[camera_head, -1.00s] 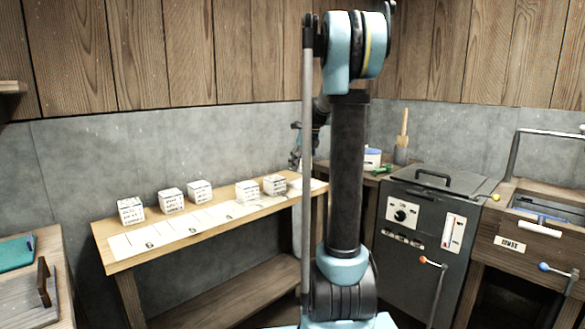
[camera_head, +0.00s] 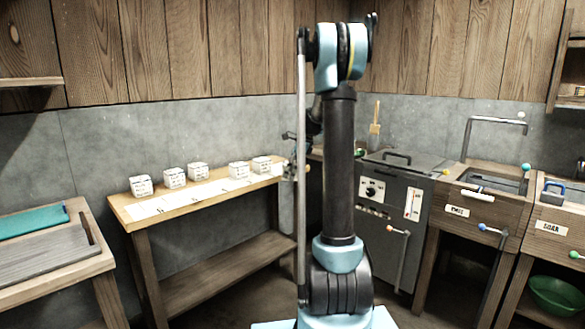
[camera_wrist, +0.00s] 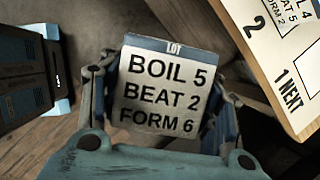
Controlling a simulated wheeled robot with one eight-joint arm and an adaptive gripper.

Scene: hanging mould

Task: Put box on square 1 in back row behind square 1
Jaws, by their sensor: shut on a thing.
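My gripper (camera_wrist: 162,118) is shut on a white box (camera_wrist: 165,88) with a grey top edge marked "LOT" and the text "BOIL 5, BEAT 2, FORM 6". The box is held off the table, with floor behind it in the wrist view. Square 1 (camera_wrist: 290,78), marked "1 NEXT", lies bare in its visible part at the right of that view, beside square 2 (camera_wrist: 254,28). In the head view my gripper (camera_head: 290,171) is near the table's right end, partly behind my arm; the held box is not clear there. Similar boxes (camera_head: 198,171) stand behind the white numbered strip (camera_head: 185,202).
A box marked "FORM 2" (camera_wrist: 292,12) stands on the table at the wrist view's top right. The wooden table (camera_head: 128,211) has a lower shelf. A grey machine (camera_head: 385,215) and a sink bench (camera_head: 468,208) stand to the right. Another bench (camera_head: 55,275) is at left.

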